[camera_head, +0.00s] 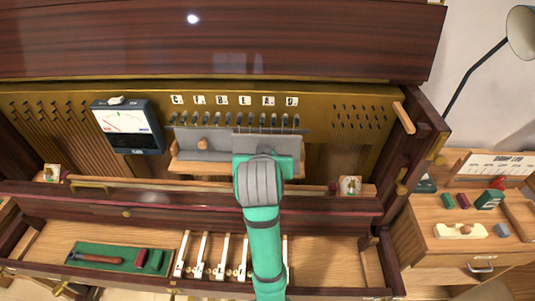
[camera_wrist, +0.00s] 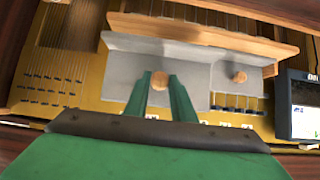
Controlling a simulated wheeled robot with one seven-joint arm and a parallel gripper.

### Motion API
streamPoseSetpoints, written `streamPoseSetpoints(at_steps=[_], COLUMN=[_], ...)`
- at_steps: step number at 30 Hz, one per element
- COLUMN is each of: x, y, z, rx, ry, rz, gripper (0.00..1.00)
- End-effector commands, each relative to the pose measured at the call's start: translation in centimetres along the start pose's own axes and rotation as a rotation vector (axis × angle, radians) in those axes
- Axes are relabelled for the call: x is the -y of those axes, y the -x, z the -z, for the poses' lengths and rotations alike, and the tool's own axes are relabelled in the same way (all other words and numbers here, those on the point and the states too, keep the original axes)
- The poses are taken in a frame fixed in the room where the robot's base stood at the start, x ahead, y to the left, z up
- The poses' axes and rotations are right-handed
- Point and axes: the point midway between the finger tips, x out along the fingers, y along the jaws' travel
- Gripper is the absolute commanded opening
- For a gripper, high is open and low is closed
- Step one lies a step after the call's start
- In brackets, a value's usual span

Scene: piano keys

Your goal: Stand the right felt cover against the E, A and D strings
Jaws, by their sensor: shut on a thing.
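The right felt cover (camera_head: 268,140) is a grey angled panel below the E, A and D labels (camera_head: 267,101). In the head view my gripper and wrist hide much of it. In the wrist view, which is turned over, the right felt cover (camera_wrist: 128,68) lies at left, with a round wooden knob (camera_wrist: 160,83). My gripper (camera_wrist: 160,78) has its two green fingers on either side of that knob and is shut on it. The left felt cover (camera_head: 202,153), with its own knob (camera_head: 202,144), stands beside it under the C, F and B labels.
A wooden ledge (camera_head: 220,169) runs below the covers. A dark tuning meter (camera_head: 127,127) stands at left. A drawer in front holds a green mat (camera_head: 118,257) with tools and several white keys (camera_head: 202,255). A side cabinet (camera_head: 430,245) with small items is at right.

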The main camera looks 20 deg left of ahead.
Motion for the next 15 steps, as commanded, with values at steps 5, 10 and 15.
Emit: streamPoseSetpoints(at_steps=[5, 10, 15], x=[0.0, -0.1, -0.2], y=[-1.6, -3.0, -4.5], z=[0.0, 0.0, 0.0], rx=[0.000, 0.000, 0.001], ry=[0.000, -0.001, -0.002], rz=[-0.001, -0.001, -0.004], gripper=[0.00, 0.00, 0.00])
